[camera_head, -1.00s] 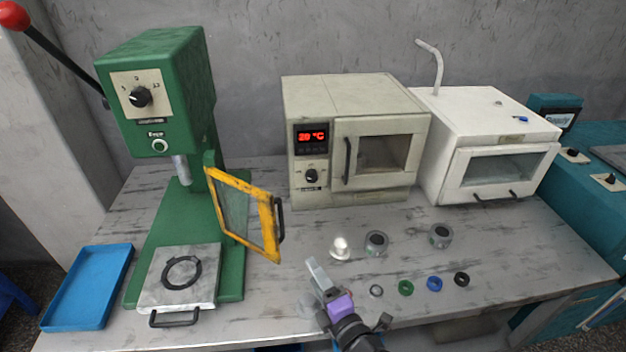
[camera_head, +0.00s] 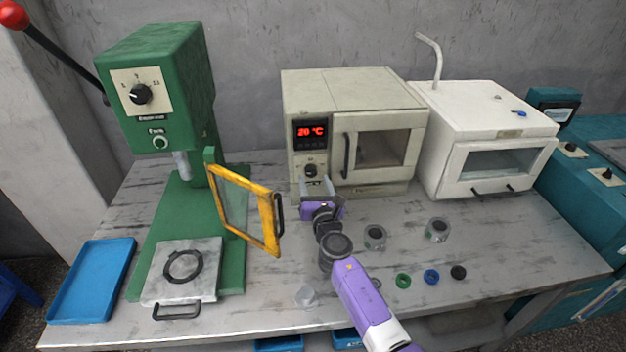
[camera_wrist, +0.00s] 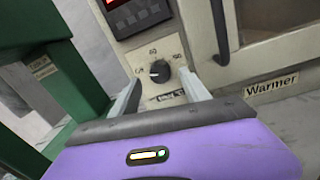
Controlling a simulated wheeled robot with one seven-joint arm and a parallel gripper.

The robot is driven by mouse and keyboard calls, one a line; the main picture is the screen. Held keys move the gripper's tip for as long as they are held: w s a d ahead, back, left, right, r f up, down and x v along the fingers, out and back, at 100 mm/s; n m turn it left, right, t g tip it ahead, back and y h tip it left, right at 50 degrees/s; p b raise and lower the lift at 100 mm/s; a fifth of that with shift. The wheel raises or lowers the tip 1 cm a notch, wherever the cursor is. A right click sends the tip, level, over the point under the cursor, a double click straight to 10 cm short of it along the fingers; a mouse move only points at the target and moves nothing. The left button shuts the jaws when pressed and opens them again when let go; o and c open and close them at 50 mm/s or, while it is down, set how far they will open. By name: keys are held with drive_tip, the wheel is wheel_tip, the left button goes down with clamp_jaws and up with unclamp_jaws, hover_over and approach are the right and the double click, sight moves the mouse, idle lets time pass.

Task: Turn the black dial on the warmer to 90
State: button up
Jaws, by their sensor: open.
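The warmer (camera_head: 356,90) is a beige box at the back middle, with a red display (camera_head: 310,132) that reads 20 °C. Its black dial (camera_head: 311,171) sits below the display. In the wrist view the dial (camera_wrist: 160,71) lies ahead between my fingers, on a pale scale plate, and a "Warmer" label (camera_wrist: 271,86) is at the right. My gripper (camera_head: 317,186) is open just in front of and slightly below the dial. In the wrist view my gripper (camera_wrist: 162,92) has a finger on each side of the dial; I cannot tell whether they touch the panel.
A green press (camera_head: 160,90) with an open yellow guard door (camera_head: 242,205) stands at left. The warmer's door handle (camera_head: 346,155) is right of the dial. A white oven (camera_head: 490,140) stands further right. Small rings and cylinders (camera_head: 403,281) lie on the table right of my arm.

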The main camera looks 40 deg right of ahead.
sight(311, 171)
drive_tip(key=shift+x, duration=1.15)
clamp_jaws()
